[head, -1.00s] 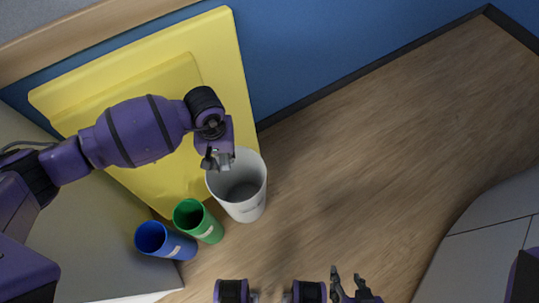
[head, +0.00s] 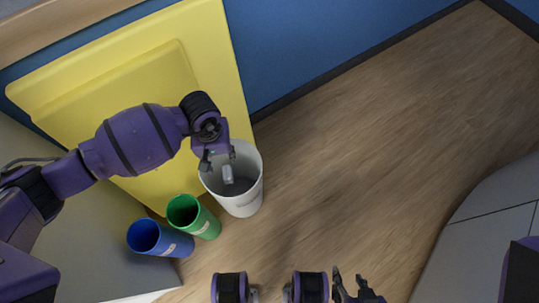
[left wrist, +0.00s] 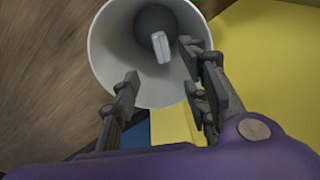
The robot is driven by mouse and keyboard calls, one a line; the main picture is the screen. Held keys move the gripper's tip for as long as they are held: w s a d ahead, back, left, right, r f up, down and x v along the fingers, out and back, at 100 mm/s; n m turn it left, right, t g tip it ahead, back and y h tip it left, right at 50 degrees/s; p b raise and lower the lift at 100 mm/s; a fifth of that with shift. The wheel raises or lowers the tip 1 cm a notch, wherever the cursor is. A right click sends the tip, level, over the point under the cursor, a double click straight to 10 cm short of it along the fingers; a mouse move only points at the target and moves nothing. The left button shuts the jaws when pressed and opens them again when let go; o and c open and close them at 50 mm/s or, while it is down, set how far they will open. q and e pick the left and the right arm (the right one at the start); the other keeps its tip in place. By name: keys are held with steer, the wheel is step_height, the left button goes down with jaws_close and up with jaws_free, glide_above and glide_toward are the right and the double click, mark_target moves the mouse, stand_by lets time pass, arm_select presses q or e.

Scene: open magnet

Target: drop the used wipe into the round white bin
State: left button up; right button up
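The round white bin (head: 246,205) stands on the floor against the yellow panel. The used wipe (head: 228,174), a small pale grey piece, shows within the bin's mouth. In the left wrist view the wipe (left wrist: 161,49) is clear of both fingers, against the bin's (left wrist: 105,45) inside; I cannot tell whether it is falling or resting. My left gripper (head: 218,160) is over the bin's rim, and in the left wrist view (left wrist: 165,68) its fingers are spread and empty. My right gripper (head: 349,284) is at the bottom of the head view, fingers apart and empty, away from the bin.
A green bin (head: 205,222) and a blue bin (head: 176,245) stand to the left of the white bin. The yellow panel (head: 222,60) leans by the blue wall (head: 300,45). The wooden floor (head: 380,150) to the right is clear. A grey cabinet (head: 495,215) is at the right.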

arm_select(q)
step_height(320, 180, up, 12)
arm_select(e)
steer(key=shift+w, duration=0.2)
stand_by(0.5)
stand_by(0.4)
